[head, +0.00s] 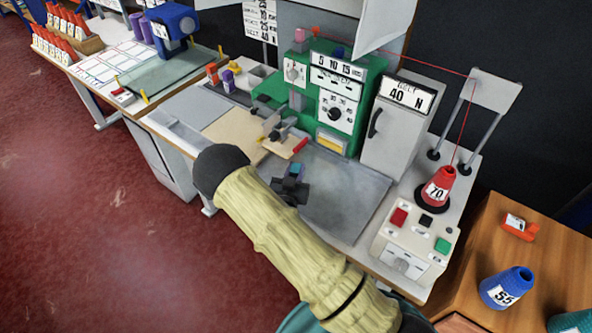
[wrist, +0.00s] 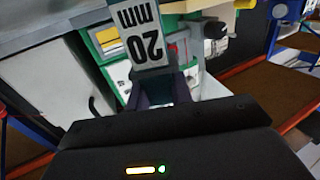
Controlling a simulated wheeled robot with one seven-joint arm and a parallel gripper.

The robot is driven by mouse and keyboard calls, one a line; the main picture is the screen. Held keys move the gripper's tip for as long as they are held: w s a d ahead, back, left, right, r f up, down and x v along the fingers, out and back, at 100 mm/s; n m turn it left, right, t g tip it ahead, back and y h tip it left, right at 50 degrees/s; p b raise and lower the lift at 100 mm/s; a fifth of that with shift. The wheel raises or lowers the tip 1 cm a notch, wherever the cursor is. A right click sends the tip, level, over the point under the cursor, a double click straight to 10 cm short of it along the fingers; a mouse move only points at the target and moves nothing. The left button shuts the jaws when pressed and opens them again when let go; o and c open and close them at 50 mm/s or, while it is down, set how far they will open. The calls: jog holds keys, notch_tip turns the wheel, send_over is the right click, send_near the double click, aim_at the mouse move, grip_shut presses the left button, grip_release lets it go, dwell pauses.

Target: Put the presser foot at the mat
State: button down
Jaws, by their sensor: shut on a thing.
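A grey piece with a white "20 mm" label (wrist: 143,38), apparently the presser foot, stands out past my gripper (wrist: 158,92) in the wrist view. My gripper is shut on it; the hold itself is partly hidden. In the head view my gripper (head: 291,188) hangs over the grey metal plate of the work table (head: 345,190), and the held piece is hard to make out there. A flat grey-green mat (head: 150,78) with yellow corner pieces lies on the left table, partly under a blue machine. I cannot tell for sure that it is the task's mat.
A green sewing machine (head: 340,95) and a grey cabinet marked "40 N" (head: 397,120) stand behind my gripper. A red cone (head: 438,188) and a button box (head: 412,240) are at right. A white sheet with outlined boxes (head: 104,66) lies at far left. Red floor is open at left.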

jog(key=c, duration=1.3)
grip_release()
jog(key=shift+o, duration=0.2)
jog(key=shift+r+p, duration=0.15)
jog(key=shift+p, duration=0.15)
jog(key=shift+s+a, duration=0.1)
jog(key=shift+s, duration=0.2)
jog(key=b+v, duration=0.2)
jog(key=v, duration=0.9)
jog(key=shift+s+b, duration=0.25)
jog(key=shift+b, duration=0.1)
jog(key=shift+w, duration=0.1)
